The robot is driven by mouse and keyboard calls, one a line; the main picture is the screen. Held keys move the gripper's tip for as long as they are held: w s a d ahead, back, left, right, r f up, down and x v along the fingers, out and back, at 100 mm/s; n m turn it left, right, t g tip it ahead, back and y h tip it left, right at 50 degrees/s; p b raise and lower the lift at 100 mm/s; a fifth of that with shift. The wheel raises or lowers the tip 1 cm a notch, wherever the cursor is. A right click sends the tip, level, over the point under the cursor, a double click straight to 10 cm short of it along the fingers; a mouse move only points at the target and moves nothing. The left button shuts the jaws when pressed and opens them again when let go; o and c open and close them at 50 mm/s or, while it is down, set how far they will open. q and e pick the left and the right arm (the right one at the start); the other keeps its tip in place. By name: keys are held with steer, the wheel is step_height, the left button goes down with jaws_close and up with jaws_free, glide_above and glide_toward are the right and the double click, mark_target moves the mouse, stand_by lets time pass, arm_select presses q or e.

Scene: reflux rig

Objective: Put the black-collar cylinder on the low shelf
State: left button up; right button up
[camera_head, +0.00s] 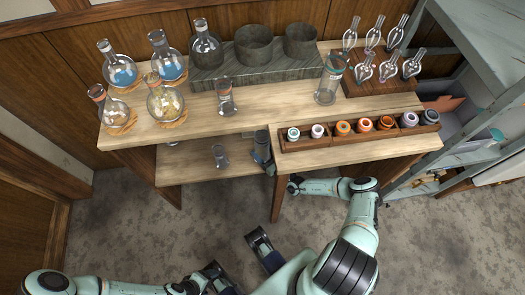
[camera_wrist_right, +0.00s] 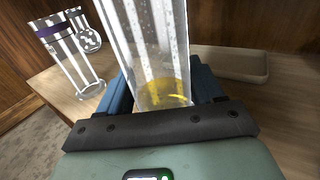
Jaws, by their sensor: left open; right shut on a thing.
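My right gripper (camera_wrist_right: 160,100) is shut on a clear glass cylinder (camera_wrist_right: 155,50) with yellow at its bottom. The cylinder's top is cut off in the wrist view, so its collar does not show there. In the head view the held cylinder (camera_head: 261,146) is dark and small, at the right end of the low shelf (camera_head: 190,172), beside the upper tabletop's edge. I cannot tell whether its base touches the shelf. My right gripper is mostly hidden there, under the tabletop. My left gripper (camera_head: 240,262) is open and empty over the floor.
A purple-collared cylinder (camera_wrist_right: 75,60) stands on the shelf left of the held one, with a flask (camera_wrist_right: 88,40) behind. A shallow tray (camera_wrist_right: 240,66) lies to the right. Above, the tabletop (camera_head: 275,105) bears flasks, cylinders and a wooden rack (camera_head: 360,143).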

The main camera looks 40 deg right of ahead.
steer(key=o, duration=1.3)
steer(key=shift+f, duration=0.15)
steer(key=shift+o, duration=0.2)
steer(key=shift+s+d, duration=0.1)
steer(key=shift+s, duration=0.25)
steer(key=s+p, duration=0.2)
steer(key=s, duration=0.9)
steer(key=shift+s+d, duration=0.15)
steer(key=shift+d, duration=0.15)
steer(key=shift+r, duration=0.2)
